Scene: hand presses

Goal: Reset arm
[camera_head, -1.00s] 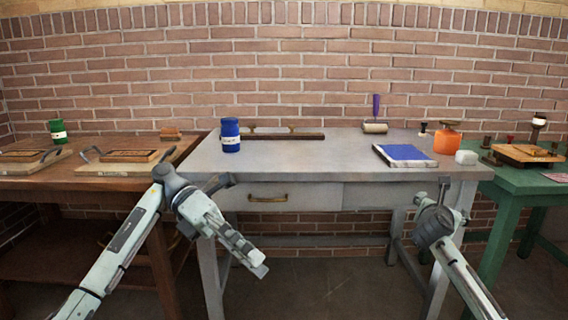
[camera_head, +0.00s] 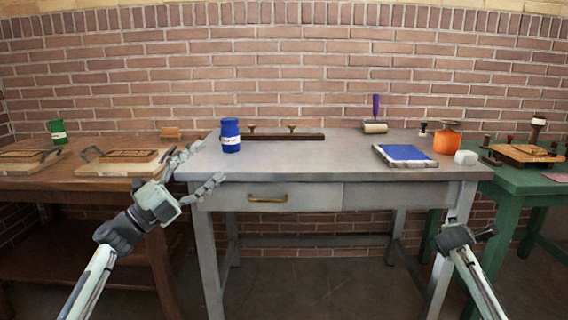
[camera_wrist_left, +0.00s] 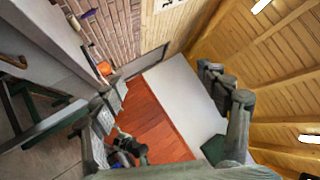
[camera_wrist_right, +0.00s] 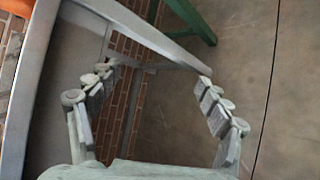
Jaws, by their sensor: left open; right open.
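My left gripper (camera_head: 208,165) is open and empty. It points up and to the right by the left front corner of the grey table, its fingers spread apart; the left wrist view (camera_wrist_left: 160,95) also shows nothing between them. My right arm stands low by the table's right front leg, its gripper not clear in the head view. In the right wrist view my right gripper (camera_wrist_right: 155,85) is open and empty, above the floor beside the table.
The grey table (camera_head: 300,165) bears a blue can (camera_head: 230,136), a dark bar (camera_head: 270,137), a roller (camera_head: 375,128), a blue pad (camera_head: 405,154) and an orange container (camera_head: 447,142). A brown table (camera_head: 60,182) is left, a green one (camera_head: 525,186) right. The floor in front is clear.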

